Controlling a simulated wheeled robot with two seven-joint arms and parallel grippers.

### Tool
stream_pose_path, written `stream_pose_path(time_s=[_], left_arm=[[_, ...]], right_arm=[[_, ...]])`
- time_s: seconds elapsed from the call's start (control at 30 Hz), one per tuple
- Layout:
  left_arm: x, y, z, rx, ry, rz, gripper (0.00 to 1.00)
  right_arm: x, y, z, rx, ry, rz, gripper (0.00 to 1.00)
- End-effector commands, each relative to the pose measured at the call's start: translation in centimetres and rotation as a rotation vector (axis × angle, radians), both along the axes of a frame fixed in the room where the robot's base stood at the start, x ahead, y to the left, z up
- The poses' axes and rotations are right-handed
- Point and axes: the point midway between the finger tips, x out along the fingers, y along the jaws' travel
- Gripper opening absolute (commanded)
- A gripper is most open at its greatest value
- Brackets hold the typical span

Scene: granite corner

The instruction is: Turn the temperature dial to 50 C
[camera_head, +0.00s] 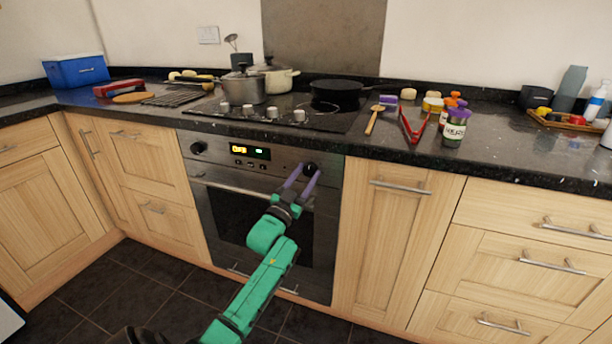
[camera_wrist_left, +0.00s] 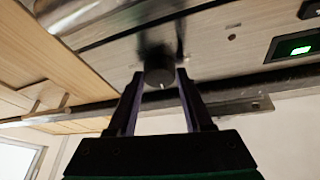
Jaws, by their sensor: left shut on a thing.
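The oven (camera_head: 262,207) is built in under the hob, with a steel control panel. A black dial (camera_head: 310,169) sits at the panel's right end. My left gripper (camera_head: 306,176) reaches up to this dial and is shut on it, one purple finger on each side. In the left wrist view the dial (camera_wrist_left: 158,68) shows between the fingertips of the gripper (camera_wrist_left: 158,84), with a small pale mark on it. Another black dial (camera_head: 198,148) is at the panel's left end. A lit display (camera_head: 249,152) lies between them; its reading is too small to tell. My right gripper is not in view.
The oven's handle bar (camera_head: 238,187) runs below the panel, close to my left gripper. On the counter above are pots (camera_head: 243,86), a black pan (camera_head: 337,92), red tongs (camera_head: 413,126) and a jar (camera_head: 455,128). The floor in front is clear.

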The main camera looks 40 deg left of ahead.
Motion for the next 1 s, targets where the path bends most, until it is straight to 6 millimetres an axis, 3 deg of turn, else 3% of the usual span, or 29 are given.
stream_pose_path(time_s=[0.47, 1.0], left_arm=[[-0.1, 0.2, 0.3, 0.357, 0.128, -0.001, 0.00], [-0.1, 0.3, 0.6, 0.787, 0.277, -0.001, 0.00]], right_arm=[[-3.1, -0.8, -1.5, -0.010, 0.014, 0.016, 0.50], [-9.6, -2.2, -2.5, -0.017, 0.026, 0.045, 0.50]])
